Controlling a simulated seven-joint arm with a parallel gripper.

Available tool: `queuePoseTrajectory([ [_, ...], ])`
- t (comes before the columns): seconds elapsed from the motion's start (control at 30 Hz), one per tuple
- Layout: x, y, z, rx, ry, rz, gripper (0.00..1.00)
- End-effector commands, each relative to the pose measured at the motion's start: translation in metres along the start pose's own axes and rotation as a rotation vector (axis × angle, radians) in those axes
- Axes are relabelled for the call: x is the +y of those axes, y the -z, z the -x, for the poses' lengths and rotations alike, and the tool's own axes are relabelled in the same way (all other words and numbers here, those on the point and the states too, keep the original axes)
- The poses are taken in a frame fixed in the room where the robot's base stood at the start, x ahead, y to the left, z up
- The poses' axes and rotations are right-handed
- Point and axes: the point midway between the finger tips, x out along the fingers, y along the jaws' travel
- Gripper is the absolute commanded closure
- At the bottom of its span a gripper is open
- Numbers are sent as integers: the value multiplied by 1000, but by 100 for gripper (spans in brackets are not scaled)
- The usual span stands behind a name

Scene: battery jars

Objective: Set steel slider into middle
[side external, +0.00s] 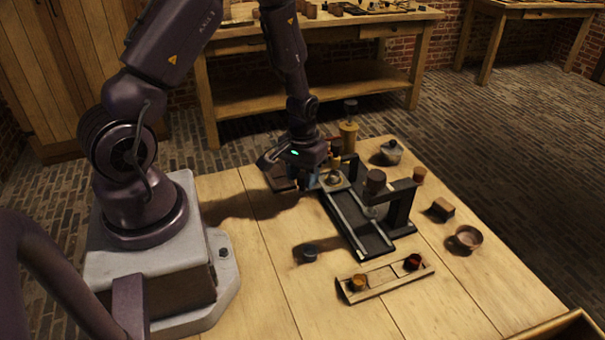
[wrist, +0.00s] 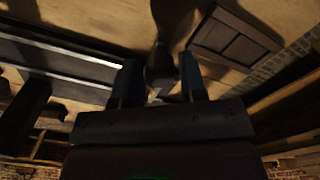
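A black track (side external: 366,235) with two pale metal rails lies along the table, and it also shows at the left of the wrist view (wrist: 60,65). A light plate (side external: 336,181) with a small round piece on it sits at the track's far end; I cannot tell whether it is the steel slider. My gripper (side external: 306,183) points down just left of that end. In the wrist view my fingers (wrist: 161,78) stand apart, with a dark, knob-like piece (wrist: 160,62) between them. Shadow hides whether they touch it.
A black upright frame (side external: 402,203) with a brown knob (side external: 375,180) stands over the track. A wooden tray (side external: 386,279) with orange and red jars lies in front. A dark round piece (side external: 308,252) sits left of the track. A pot (side external: 391,153), block (side external: 443,208) and bowl (side external: 468,238) stand right.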

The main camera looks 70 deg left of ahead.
Motion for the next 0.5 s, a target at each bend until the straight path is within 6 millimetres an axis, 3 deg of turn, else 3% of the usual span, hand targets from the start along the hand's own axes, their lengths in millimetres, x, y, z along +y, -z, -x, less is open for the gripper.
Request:
queuePoseTrajectory([
  [0.03, 0, 0, 0, 0, 0, 0, 73],
  [0.17, 0, 0, 0, 0, 0, 0, 100],
  [0.33, 5, -3, 0, -1, 0, -2, 100],
  [0.5, 34, -21, 1, -1, 0, -9, 100],
])
